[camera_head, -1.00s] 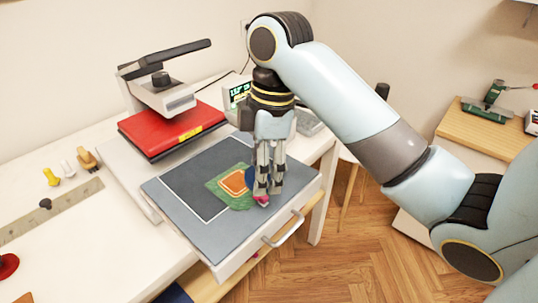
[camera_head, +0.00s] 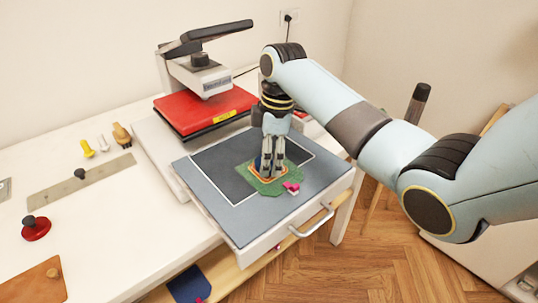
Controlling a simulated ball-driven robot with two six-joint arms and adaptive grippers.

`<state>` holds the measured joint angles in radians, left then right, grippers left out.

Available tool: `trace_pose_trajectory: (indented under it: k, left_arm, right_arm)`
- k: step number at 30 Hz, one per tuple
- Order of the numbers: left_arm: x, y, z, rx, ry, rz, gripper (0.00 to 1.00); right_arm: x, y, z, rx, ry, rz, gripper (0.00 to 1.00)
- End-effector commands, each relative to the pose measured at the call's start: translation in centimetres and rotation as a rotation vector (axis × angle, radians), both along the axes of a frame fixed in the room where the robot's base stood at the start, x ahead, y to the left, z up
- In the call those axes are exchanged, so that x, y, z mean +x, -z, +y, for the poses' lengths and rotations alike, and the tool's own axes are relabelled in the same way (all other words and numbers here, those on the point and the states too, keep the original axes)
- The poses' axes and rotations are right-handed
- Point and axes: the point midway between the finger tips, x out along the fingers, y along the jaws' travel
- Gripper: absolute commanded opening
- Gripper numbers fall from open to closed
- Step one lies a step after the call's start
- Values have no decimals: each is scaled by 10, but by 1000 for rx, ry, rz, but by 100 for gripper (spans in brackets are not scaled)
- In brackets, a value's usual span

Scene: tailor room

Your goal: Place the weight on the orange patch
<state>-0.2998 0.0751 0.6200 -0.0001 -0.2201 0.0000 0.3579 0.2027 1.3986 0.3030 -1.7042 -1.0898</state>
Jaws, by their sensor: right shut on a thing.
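The orange patch (camera_head: 256,174) lies on a green piece of cloth (camera_head: 268,187) on the grey press bed (camera_head: 233,210). I cannot tell whether the blue thing touches the patch. A small pink thing (camera_head: 291,187) lies at the right edge of the green cloth, apart from the fingers. My left gripper is not in view.
The heat press (camera_head: 200,75) with its red plate (camera_head: 205,110) stands behind the bed. A red disc with a black knob (camera_head: 36,228), a brown board (camera_head: 33,284) and small tools (camera_head: 122,134) lie at the left. A handle (camera_head: 312,221) sticks out at the bed's front.

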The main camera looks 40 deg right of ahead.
Motion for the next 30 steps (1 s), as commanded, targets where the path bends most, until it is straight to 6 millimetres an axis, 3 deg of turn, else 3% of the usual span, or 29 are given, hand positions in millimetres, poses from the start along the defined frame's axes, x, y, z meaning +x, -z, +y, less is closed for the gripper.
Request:
trace_pose_trajectory:
  k: [11,12,17,26,30]
  left_arm:
    - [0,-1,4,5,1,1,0]
    - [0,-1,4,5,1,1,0]
    - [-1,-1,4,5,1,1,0]
    - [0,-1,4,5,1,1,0]
    - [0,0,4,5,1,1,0]
  right_arm:
    - [0,5,0,0,0,-2,9]
    - [0,7,0,0,0,-1,60]
    - [0,6,0,0,0,-1,81]
    - [0,5,0,0,0,-1,82]
    - [0,-9,-2,-2,0,-4,82]
